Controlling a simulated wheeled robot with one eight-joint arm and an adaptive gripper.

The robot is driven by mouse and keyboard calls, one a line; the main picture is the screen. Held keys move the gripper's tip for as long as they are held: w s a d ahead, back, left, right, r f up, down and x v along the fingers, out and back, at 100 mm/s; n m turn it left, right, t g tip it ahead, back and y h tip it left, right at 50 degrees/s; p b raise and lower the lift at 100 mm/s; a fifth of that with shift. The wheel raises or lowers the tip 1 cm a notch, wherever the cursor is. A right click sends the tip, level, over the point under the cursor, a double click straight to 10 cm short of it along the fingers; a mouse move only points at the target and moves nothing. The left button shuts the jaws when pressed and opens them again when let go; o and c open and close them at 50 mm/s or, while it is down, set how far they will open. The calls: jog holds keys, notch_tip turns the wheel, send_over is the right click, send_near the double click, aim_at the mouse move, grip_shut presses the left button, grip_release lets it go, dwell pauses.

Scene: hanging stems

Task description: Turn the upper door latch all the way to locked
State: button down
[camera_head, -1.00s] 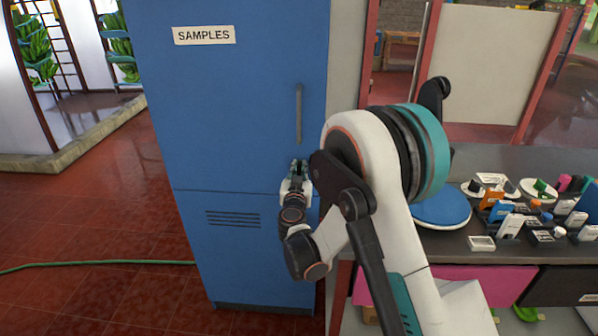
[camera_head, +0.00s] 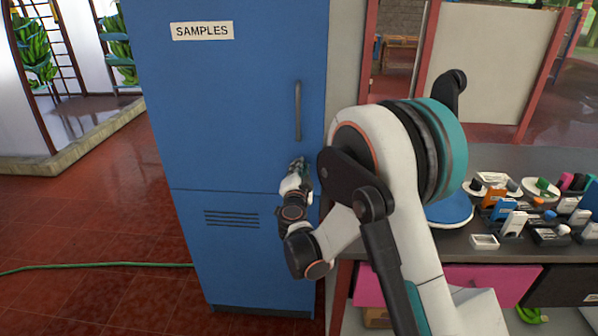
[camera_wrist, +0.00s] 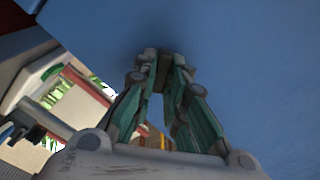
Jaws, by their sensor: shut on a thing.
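The upper door (camera_head: 235,90) of the blue cabinet is closed and carries a SAMPLES label. My gripper (camera_head: 298,163) is at the door's lower right, below the handle and tilted up to the right. In the wrist view my gripper (camera_wrist: 160,60) has its fingertips close together against the blue door, shut on a small dark piece, the latch (camera_wrist: 158,76). The fingers hide most of the latch, and its angle cannot be read. In the head view my gripper covers it.
A vertical grey handle (camera_head: 298,110) is just above my gripper. The vented lower door (camera_head: 235,255) is below. A counter (camera_head: 505,258) at right holds several small items and a blue round plate (camera_head: 450,210). Red floor at left is open, with a green hose (camera_head: 95,264).

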jog(key=shift+f+m+b, duration=0.15)
jog(key=shift+m+b, duration=0.45)
jog(key=shift+m, duration=3.2)
jog(key=c, duration=1.6)
grip_release()
jog(key=s, duration=1.2)
jog(key=shift+a, duration=0.15)
